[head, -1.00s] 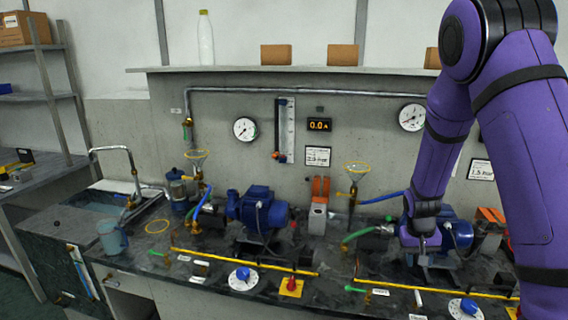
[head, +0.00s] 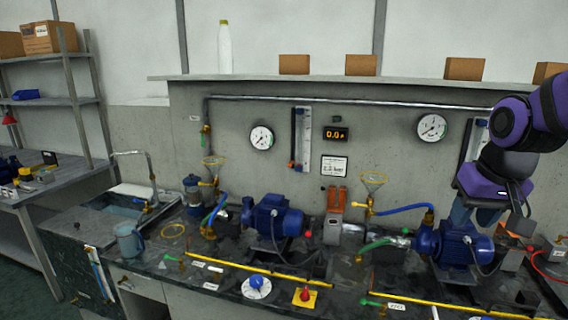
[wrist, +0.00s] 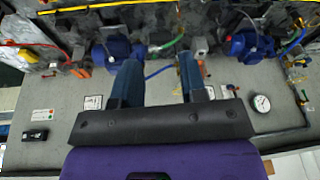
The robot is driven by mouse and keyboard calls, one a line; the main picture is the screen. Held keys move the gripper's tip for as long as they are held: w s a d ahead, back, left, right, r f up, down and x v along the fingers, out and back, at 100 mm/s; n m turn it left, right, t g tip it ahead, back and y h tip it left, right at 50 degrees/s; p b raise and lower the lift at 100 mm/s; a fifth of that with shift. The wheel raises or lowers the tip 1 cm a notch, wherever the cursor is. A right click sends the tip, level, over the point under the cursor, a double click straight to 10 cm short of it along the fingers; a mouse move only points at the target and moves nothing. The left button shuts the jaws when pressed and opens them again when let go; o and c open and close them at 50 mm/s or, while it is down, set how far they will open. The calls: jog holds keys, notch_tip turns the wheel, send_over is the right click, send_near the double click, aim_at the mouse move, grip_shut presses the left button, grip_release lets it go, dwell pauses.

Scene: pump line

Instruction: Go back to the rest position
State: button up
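My gripper (head: 476,216) is at the right of the head view, hanging down from my purple arm in front of the wall panel, above and in front of the right blue pump (head: 454,244). In the wrist view my gripper (wrist: 157,66) shows two dark blue fingers set well apart. Only the grey wall and part of a blue hose show between them, so it is open and empty. The right pump also appears upside down in the wrist view (wrist: 118,48). Part of my arm lies outside the head view.
The dark bench holds the left blue pump (head: 270,215), a sink (head: 110,218), a blue mug (head: 129,240) and yellow rails. A shelf (head: 350,77) with boxes and a white bottle (head: 224,47) runs above. A rack (head: 70,105) stands left.

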jog(key=s+a+r+t, duration=0.1)
jog(key=s+r, duration=0.2)
jog(key=s, duration=0.3)
jog(key=s+a+r+n, duration=0.1)
jog(key=s+r, duration=0.1)
jog(key=s, duration=0.5)
jog(key=shift+a+r+t, duration=0.3)
jog(key=shift+r+t, duration=0.1)
